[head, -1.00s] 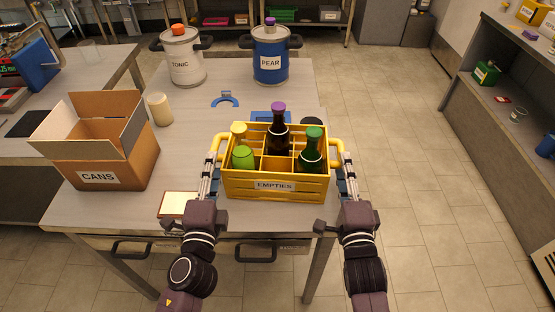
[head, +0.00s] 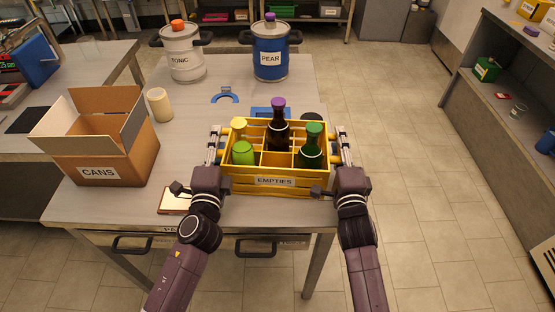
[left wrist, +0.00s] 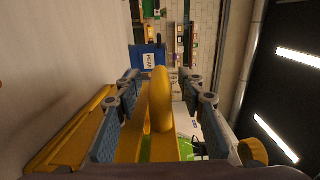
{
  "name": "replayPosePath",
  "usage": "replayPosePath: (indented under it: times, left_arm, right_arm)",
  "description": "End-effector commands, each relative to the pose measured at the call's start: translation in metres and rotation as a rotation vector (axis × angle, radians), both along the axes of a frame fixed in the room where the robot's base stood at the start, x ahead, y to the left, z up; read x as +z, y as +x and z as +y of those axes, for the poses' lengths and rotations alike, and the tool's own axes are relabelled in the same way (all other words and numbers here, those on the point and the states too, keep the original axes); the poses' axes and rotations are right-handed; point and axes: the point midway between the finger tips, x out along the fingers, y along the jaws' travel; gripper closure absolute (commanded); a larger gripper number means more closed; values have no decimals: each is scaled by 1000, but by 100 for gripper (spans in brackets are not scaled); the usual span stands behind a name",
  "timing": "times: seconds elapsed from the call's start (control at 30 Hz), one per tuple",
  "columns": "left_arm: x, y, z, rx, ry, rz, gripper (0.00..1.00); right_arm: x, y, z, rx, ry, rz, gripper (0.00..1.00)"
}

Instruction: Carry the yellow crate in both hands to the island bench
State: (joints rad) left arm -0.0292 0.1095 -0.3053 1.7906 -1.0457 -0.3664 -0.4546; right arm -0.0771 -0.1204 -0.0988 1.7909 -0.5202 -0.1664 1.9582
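The yellow crate (head: 232,181), labelled EMPTIES, sits upright on the near part of the steel table, holding several bottles, among them a dark bottle (head: 279,130) and a green bottle (head: 311,152). My left gripper (head: 214,140) is at the crate's left handle. In the left wrist view, the yellow handle (left wrist: 160,90) lies between my open left fingers (left wrist: 160,108), with gaps on both sides. My right gripper (head: 341,142) is at the crate's right side, mostly covering that handle. Its finger opening is seen edge-on and unclear. The island bench cannot be identified for certain.
On the same table (head: 120,211) stand a CANS carton (head: 140,165), a white TONIC keg (head: 184,60), a blue PEAR keg (head: 270,58) and a pale cylinder (head: 160,105). Shelving (head: 500,106) stands at right. Tiled floor (head: 400,100) between is clear.

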Motion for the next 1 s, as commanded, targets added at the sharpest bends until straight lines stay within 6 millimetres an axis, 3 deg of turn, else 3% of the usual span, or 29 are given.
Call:
replayPosePath:
  times: [0.2, 0.53, 1.0]
  left_arm:
    - [0, 0, 0, 0, 0, 0, 64]
    - [0, 0, 0, 0, 0, 0, 100]
    - [5, 1, 0, -2, 0, -8, 100]
  right_arm:
    - [0, 0, 0, 0, -1, 0, 64]
    - [0, 0, 0, 0, -1, 0, 100]
    - [7, 1, 1, 2, 0, -12, 100]
